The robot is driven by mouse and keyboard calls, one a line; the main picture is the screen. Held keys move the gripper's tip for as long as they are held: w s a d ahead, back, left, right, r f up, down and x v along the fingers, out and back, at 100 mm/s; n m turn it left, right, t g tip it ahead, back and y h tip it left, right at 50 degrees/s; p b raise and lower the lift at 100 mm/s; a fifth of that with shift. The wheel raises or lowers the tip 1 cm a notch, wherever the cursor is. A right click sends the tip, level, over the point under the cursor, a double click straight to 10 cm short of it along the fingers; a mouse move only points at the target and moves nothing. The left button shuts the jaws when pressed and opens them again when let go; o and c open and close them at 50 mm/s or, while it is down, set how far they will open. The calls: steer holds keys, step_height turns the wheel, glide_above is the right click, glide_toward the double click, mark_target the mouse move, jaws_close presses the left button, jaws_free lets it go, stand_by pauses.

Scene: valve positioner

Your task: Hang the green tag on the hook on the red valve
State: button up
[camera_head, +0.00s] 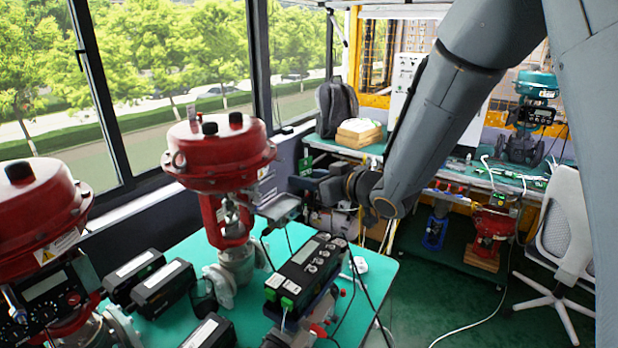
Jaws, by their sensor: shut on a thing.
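The red valve (222,150) stands upright on the green table, with a domed red top and a grey lower body. My gripper (306,184) is to the right of the valve top, apart from it, with its fingers toward the left. It is shut on what looks like the green tag (305,165), a small green piece with a pale mark at the fingers. The grip itself is too small to see clearly. I cannot clearly make out the hook on the valve.
A second red valve (40,220) stands at the left edge. Black boxes (163,290) and a positioner device (306,268) with cables crowd the green table (375,262). A backpack (337,106) is on the back bench. A white chair (565,230) stands at right.

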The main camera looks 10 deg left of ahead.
steer(key=w+a+b, duration=0.1)
steer(key=w+a, duration=0.1)
steer(key=a, duration=0.3)
steer(key=shift+w+a+f+b, duration=0.5)
steer(key=shift+a+b, duration=0.25)
steer(key=shift+a, duration=0.1)
stand_by(0.3)
stand_by(0.7)
